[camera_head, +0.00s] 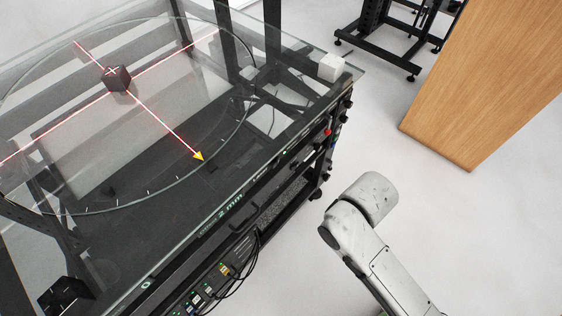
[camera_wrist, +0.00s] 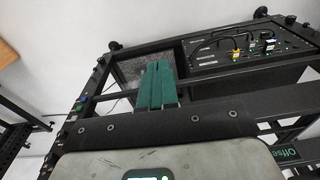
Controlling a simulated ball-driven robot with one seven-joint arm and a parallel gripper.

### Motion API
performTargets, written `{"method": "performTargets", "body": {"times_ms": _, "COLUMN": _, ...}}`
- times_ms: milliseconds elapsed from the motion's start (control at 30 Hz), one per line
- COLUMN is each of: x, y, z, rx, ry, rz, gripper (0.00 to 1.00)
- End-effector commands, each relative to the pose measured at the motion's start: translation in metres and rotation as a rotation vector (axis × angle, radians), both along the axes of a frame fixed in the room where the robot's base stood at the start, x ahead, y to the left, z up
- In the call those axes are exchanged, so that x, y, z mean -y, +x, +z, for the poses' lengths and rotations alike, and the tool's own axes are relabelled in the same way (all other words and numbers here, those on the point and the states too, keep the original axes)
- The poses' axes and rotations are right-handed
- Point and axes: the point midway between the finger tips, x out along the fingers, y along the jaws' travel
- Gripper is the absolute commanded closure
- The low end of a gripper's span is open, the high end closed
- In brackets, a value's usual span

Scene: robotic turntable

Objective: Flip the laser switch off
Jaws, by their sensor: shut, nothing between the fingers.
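Red laser lines (camera_head: 155,118) cross on the round glass disc (camera_head: 240,120) of the turntable, so the laser shows as lit. The front rail carries a small "Laser" label and a small green light (camera_head: 284,152). A red button (camera_head: 327,131) sits at the rack's right corner. I cannot tell which control is the laser switch. In the wrist view, small controls (camera_wrist: 80,105) line the dark rail at left. My gripper (camera_wrist: 158,66) shows there with green fingers together and empty, in front of the rack frame. In the head view my arm is right of the rack; the fingers are hidden.
A dark cube (camera_head: 117,78) stands on the disc and a white cube (camera_head: 331,66) on the glass corner. A panel with cables (camera_head: 222,270) is low on the rack; it also shows in the wrist view (camera_wrist: 245,47). A wooden panel (camera_head: 490,80) stands at right. Floor between is clear.

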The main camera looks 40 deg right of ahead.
Motion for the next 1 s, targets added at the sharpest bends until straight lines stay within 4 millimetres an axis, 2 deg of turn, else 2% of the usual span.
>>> {"method": "performTargets", "body": {"times_ms": 267, "x": 0.008, "y": 0.028, "z": 0.025, "rx": 0.077, "ry": 0.076, "rz": 0.339, "gripper": 1.0}}
{"method": "performTargets", "body": {"times_ms": 533, "x": 0.023, "y": 0.061, "z": 0.056, "rx": 0.241, "ry": 0.109, "rz": 0.748, "gripper": 1.0}}
{"method": "performTargets", "body": {"times_ms": 800, "x": 0.043, "y": 0.091, "z": 0.093, "rx": 0.453, "ry": 0.051, "rz": 1.142, "gripper": 1.0}}
{"method": "performTargets", "body": {"times_ms": 1000, "x": 0.056, "y": 0.105, "z": 0.116, "rx": 0.576, "ry": -0.027, "rz": 1.349, "gripper": 1.0}}
